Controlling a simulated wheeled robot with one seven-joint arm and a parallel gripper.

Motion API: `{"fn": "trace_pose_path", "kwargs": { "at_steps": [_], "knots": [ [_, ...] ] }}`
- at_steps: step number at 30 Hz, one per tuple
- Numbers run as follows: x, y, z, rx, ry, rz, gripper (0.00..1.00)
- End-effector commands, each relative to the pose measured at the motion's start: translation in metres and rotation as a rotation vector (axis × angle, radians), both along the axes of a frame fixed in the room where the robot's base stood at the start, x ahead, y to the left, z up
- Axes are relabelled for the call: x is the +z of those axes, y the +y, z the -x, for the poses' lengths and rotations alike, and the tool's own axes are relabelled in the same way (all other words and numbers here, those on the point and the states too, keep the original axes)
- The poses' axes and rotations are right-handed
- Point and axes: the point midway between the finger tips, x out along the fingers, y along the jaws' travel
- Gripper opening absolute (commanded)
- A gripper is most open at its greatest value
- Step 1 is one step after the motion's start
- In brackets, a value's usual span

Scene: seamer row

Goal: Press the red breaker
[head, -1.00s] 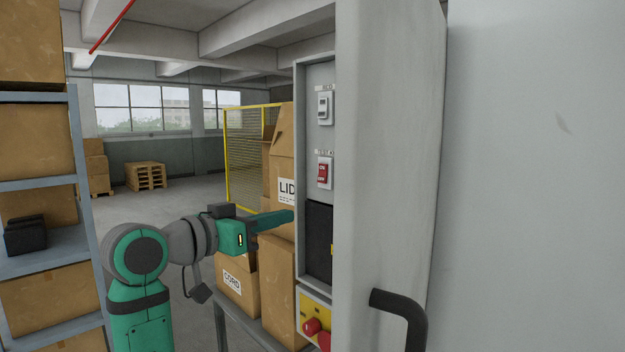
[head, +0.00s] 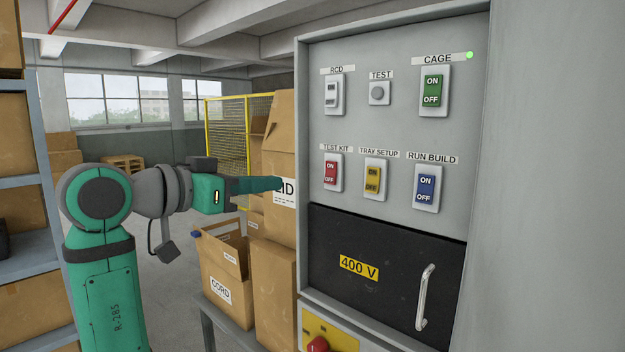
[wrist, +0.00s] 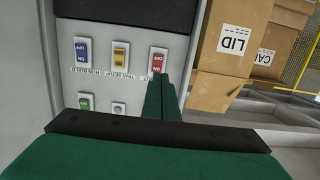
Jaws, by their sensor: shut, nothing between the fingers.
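The red breaker (head: 333,173) is a rocker switch marked ON and OFF under the label TEST KIT, at the lower left of the grey panel (head: 400,120). It also shows upside down in the wrist view (wrist: 158,62). My gripper (head: 280,184) is shut and empty, with its green fingers pointing right towards the panel. In the head view its tips are left of the red breaker, in front of the LID carton. In the wrist view the fingertips (wrist: 161,76) overlap the lower edge of the red breaker. I cannot tell whether they touch.
Beside the red breaker are a yellow breaker (head: 375,179) and a blue breaker (head: 427,188). Above are the RCD switch (head: 333,95), TEST button (head: 379,93) and green CAGE breaker (head: 433,90). A black 400 V cover (head: 385,300) sits below. Cartons (head: 275,225) stand left of the panel.

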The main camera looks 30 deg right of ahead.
Motion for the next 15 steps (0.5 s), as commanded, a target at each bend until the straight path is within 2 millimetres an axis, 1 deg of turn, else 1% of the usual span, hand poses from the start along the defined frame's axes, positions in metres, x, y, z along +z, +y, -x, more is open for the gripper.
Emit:
{"fn": "trace_pose_path", "kwargs": {
  "at_steps": [4,8,11,15],
  "knots": [
    [0.0,-0.003,0.001,-0.003,-0.001,0.001,0.0],
    [-0.001,-0.01,-0.003,-0.001,0.0,-0.001,0.0],
    [-0.003,-0.021,-0.008,0.001,0.0,0.0,0.0],
    [-0.006,-0.044,-0.016,0.002,0.002,0.0,0.0]
  ]
}}
